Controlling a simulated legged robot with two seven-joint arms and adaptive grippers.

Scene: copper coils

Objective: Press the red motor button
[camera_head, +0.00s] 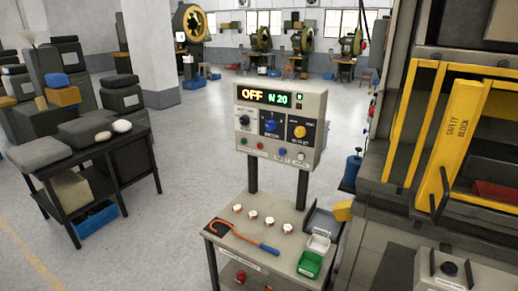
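A grey control box (313,118) stands on two dark posts behind a small bench. Its display (266,97) reads "OFF" in yellow and "N 20" in green. A small red button (260,146) sits in the box's lower row, between a green button (243,141) and a blue one (282,151). Its label is too small to read. A larger red knob or button (240,276) is on the bench's front, at the picture's bottom edge. I cannot tell which one is the motor button. Neither of my grippers is in view, and nothing touches the buttons.
The bench top (228,228) holds several white-and-red round pieces, an orange hook with a blue handle (268,249) and a green bin (310,264). A machine with a yellow safety block (455,130) stands right. A black table (120,165) stands left, with open floor between.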

